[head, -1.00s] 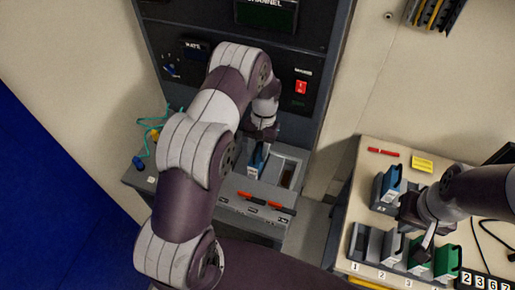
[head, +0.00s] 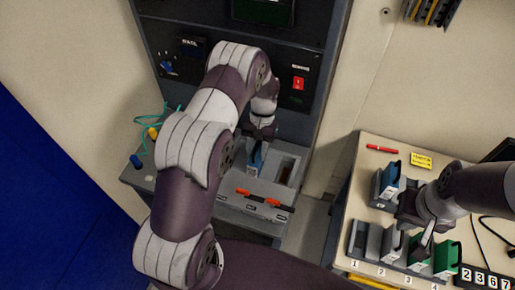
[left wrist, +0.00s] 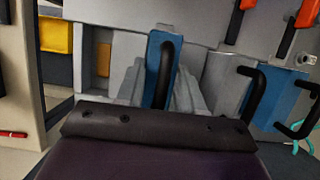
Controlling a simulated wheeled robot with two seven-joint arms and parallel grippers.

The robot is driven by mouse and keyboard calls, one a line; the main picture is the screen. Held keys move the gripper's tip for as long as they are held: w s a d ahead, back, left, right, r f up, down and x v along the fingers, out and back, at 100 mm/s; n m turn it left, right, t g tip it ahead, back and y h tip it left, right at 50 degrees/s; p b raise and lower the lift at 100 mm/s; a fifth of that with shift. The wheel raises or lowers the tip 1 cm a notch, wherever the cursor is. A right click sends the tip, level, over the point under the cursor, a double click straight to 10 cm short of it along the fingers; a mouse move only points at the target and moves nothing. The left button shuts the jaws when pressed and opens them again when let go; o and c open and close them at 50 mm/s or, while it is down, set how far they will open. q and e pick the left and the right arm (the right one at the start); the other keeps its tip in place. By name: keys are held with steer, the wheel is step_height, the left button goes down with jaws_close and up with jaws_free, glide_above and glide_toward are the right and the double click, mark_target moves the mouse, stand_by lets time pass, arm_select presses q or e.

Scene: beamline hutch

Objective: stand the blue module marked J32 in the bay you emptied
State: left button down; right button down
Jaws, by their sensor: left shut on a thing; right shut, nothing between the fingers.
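My left gripper (head: 262,137) is over the grey crate-like chassis at the foot of the rack. It is shut on a blue module (head: 255,157) with a black handle. The left wrist view shows this module (left wrist: 158,62) upright between grey rails; whether it is fully seated cannot be told. No J32 marking is readable. Beside it is an open bay (head: 287,170) with a brown interior. A second blue module (left wrist: 272,92) with a black handle stands on the other side in the left wrist view. My right gripper (head: 412,222) is shut and empty above the side table's holders.
Orange-handled latches (head: 262,197) lie along the chassis front. The side table (head: 362,180) carries a numbered holder row (head: 365,240), a blue module (head: 389,178), a green module (head: 446,258), a red marker (head: 382,149) and a yellow note (head: 421,160). A teal cable (head: 145,121) lies left.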

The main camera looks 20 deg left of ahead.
arm_select(q)
steer(key=shift+s+f, duration=0.4)
steer(key=shift+f, duration=0.05)
arm_select(e)
steer(key=shift+f, duration=0.2)
arm_select(q)
steer(key=c, duration=0.9)
jaws_free()
steer(key=shift+o, duration=1.3)
steer(key=shift+r, duration=0.15)
steer(key=shift+s+r, duration=0.1)
steer(key=shift+w+r, duration=0.25)
steer(key=shift+r, duration=0.1)
steer(key=p+v, duration=0.4)
steer(key=p, duration=0.1)
steer(key=p+v, duration=0.2)
steer(key=p, duration=0.1)
steer(key=shift+s+r, duration=0.2)
steer(key=shift+r, duration=0.2)
steer(key=shift+w+a, duration=0.1)
steer(key=shift+w, duration=0.1)
arm_select(e)
step_height(320, 180, up, 9)
steer(key=shift+s, duration=0.2)
